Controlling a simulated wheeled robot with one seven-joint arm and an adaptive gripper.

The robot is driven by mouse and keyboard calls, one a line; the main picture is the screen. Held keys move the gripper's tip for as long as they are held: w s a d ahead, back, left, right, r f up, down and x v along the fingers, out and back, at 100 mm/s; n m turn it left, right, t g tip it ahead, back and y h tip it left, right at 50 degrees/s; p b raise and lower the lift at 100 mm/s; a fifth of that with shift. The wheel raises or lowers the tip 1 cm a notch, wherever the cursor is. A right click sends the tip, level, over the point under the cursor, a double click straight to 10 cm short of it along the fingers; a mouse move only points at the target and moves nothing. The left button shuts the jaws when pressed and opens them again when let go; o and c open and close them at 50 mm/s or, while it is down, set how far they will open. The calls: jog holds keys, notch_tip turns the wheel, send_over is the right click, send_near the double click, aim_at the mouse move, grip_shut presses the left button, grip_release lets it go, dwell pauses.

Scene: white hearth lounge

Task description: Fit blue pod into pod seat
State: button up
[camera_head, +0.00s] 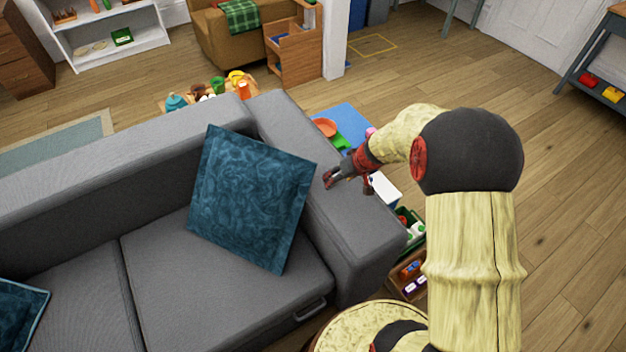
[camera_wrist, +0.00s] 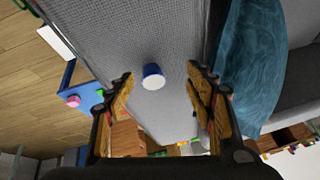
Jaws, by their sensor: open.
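The blue pod (camera_wrist: 153,71), a small blue cup shape with a white face, is on the grey sofa arm in the wrist view. My gripper (camera_wrist: 159,73) is open, with its two fingers apart on either side of the pod in the picture. I cannot tell whether the pod is between the fingertips or beyond them; no contact shows. In the head view my gripper (camera_head: 327,179) is over the sofa arm (camera_head: 350,222), and I cannot make out the pod there. I cannot identify the pod seat in either view.
A teal cushion (camera_head: 250,198) leans on the sofa beside the arm, close to my gripper's right in the wrist view. Beyond the sofa arm are a blue surface (camera_head: 340,117) with colourful items and crates (camera_head: 408,274) of small things.

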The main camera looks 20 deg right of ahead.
jog(key=w, duration=0.1)
jog(key=w+n, duration=0.1)
jog(key=w+d+n, duration=0.1)
jog(key=shift+w+f+t+h+b, duration=0.2)
jog(key=shift+w+t+h+b, duration=0.1)
jog(key=shift+t+b, duration=0.1)
jog(key=b+x, duration=0.2)
jog(key=x, duration=0.3)
jog(key=shift+w+a+f, duration=0.15)
jog(key=shift+f, duration=0.2)
jog(key=shift+c, duration=0.4)
jog(key=c, duration=0.8)
jog(key=shift+r, duration=0.15)
jog(key=shift+c, duration=0.5)
